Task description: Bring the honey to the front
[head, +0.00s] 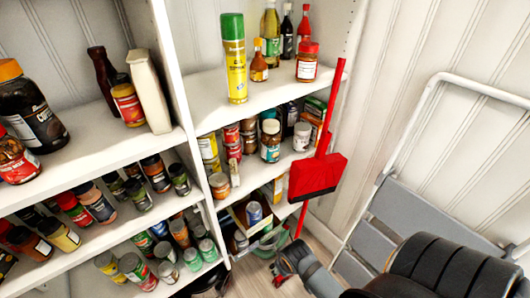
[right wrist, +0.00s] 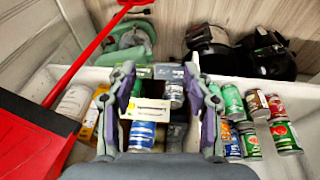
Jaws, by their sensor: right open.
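A small amber bottle with an orange cap (head: 259,61) stands on the upper right shelf, beside the tall yellow-green can. It looks like honey, but its label is too small to read. A red-lidded jar (head: 307,62) stands to its right. My right gripper (head: 284,268) is low, near the floor by the bottom right shelf, far below the bottle. In the right wrist view my right gripper (right wrist: 163,85) is open, with cans showing beyond and between its fingers. Nothing is clearly held. My left gripper is not in view.
A red broom (head: 318,175) leans upright in front of the right shelf's edge. A grey folding chair or ladder (head: 400,215) stands at the right. A tall yellow-green spray can (head: 234,60) and several bottles crowd the upper right shelf. The left shelves are full of jars.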

